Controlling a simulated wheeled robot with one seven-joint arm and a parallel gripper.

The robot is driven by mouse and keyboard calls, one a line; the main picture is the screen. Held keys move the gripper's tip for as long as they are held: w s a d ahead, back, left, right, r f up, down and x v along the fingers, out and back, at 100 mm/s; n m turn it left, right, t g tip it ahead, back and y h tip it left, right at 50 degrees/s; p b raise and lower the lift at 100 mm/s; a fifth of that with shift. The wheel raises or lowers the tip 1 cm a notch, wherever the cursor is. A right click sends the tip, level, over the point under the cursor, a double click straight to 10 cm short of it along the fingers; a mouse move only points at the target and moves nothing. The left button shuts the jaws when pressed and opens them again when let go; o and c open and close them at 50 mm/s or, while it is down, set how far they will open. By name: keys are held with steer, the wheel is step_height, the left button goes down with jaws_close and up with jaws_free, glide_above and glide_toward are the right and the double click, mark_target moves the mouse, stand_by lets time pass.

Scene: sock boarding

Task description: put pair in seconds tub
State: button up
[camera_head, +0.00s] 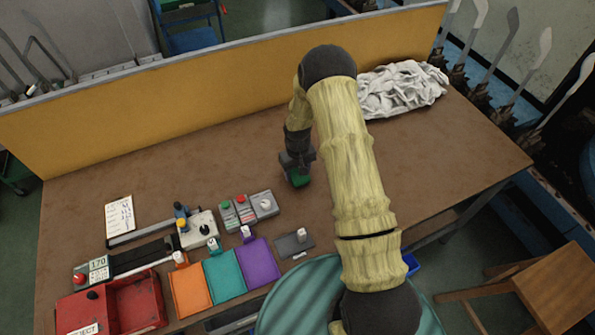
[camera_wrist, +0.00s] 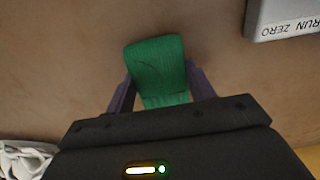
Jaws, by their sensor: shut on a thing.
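My gripper (camera_head: 297,168) is shut on a green folded sock pair (camera_head: 298,180), over the middle of the brown table. In the wrist view the green pair (camera_wrist: 158,65) sits between the two purple fingers, with a thin dark curved line on its face. I cannot tell whether it touches the table. A red tub (camera_head: 150,298) with a label reading REJECT stands at the table's front left, well apart from my gripper. No tub in view has a readable "seconds" label.
Orange (camera_head: 190,290), teal (camera_head: 224,274) and purple (camera_head: 258,262) trays lie right of the red tub. Control boxes with buttons (camera_head: 248,208) stand behind them. A white cloth heap (camera_head: 403,88) lies at the back right. A yellow partition (camera_head: 200,90) runs along the back.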

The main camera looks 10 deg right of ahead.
mark_target(297, 172)
steer(key=shift+f, duration=0.45)
steer(key=shift+f, duration=0.1)
steer(key=o, duration=1)
step_height(297, 172, up, 12)
steer(key=b, duration=0.3)
steer(key=shift+s+a, duration=0.1)
